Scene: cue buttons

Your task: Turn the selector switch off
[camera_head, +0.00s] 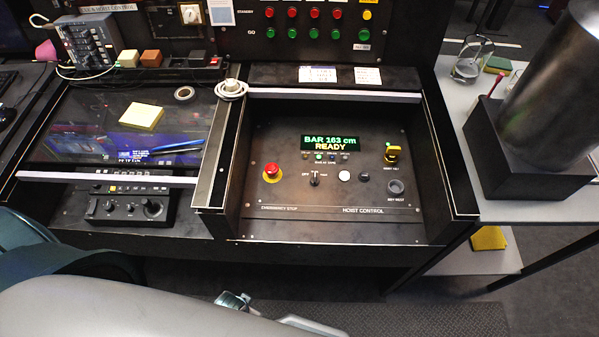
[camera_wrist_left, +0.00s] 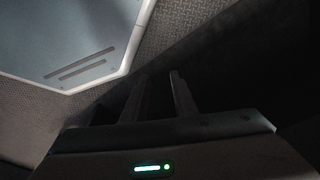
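The selector switch (camera_head: 315,180) is a small black knob on the dark hoist control panel (camera_head: 370,225) in the head view. A label that looks like OFF is on its left and another small label is on its right. Its knob looks roughly upright, but its exact setting is too small to tell. In the left wrist view my left gripper (camera_wrist_left: 163,88) has two dark fingers with a gap between them and nothing visible in it. It is away from the panel, near the patterned floor.
A red emergency stop (camera_head: 272,172) is left of the switch and a white button (camera_head: 344,176) right of it. The display (camera_head: 330,143) reads BAR 163 cm READY. Raised side walls border the panel.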

